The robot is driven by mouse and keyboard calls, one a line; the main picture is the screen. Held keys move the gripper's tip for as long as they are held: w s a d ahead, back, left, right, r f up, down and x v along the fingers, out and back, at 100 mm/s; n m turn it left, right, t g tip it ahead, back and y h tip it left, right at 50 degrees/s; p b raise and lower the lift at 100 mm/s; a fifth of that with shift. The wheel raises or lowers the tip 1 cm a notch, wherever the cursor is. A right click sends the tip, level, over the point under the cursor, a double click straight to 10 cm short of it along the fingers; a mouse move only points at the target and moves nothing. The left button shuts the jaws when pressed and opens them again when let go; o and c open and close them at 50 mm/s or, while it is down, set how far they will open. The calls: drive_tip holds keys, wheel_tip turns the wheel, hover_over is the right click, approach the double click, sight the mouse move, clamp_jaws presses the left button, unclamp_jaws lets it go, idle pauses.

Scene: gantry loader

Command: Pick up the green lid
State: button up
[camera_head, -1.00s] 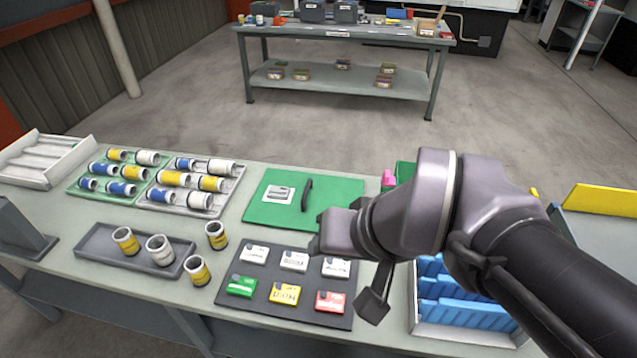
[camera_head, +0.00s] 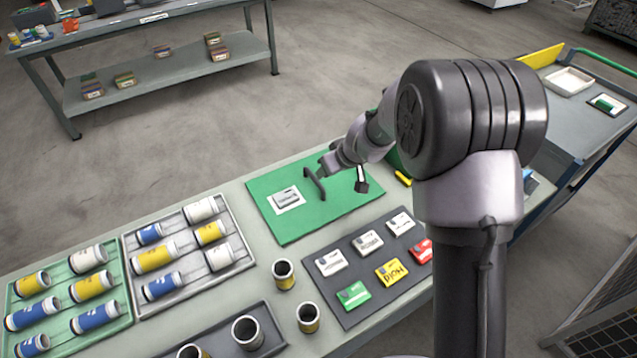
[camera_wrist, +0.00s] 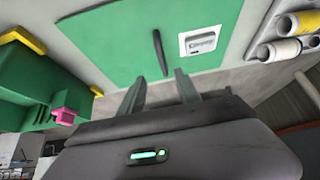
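The green lid (camera_head: 283,226) lies flat on the table, with a black bar handle (camera_head: 315,186) standing on it and a white label plate beside the handle. My gripper (camera_head: 324,168) is close to the handle, at its far right side in the head view. In the wrist view, my two fingers (camera_wrist: 160,88) are apart with nothing between them. The handle (camera_wrist: 160,54) shows just beyond the fingertips, roughly in line with the gap, and the green lid (camera_wrist: 105,45) spreads beyond it. I cannot tell whether either finger touches the handle.
A dark mat (camera_head: 345,258) with coloured boxes lies in front of the lid. Trays of rolls (camera_head: 190,295) stand to the left, with loose cups nearby. In the wrist view, a green bin (camera_wrist: 30,75) with a pink latch (camera_wrist: 72,107) is left of my gripper.

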sight(315, 178)
drive_tip(key=x, duration=1.4)
drive_tip(key=shift+w+a+r, duration=0.1)
drive_tip(key=shift+a+r, duration=0.15)
drive_tip(key=shift+a, duration=0.1)
clamp_jaws()
drive_tip(key=shift+r, duration=0.1)
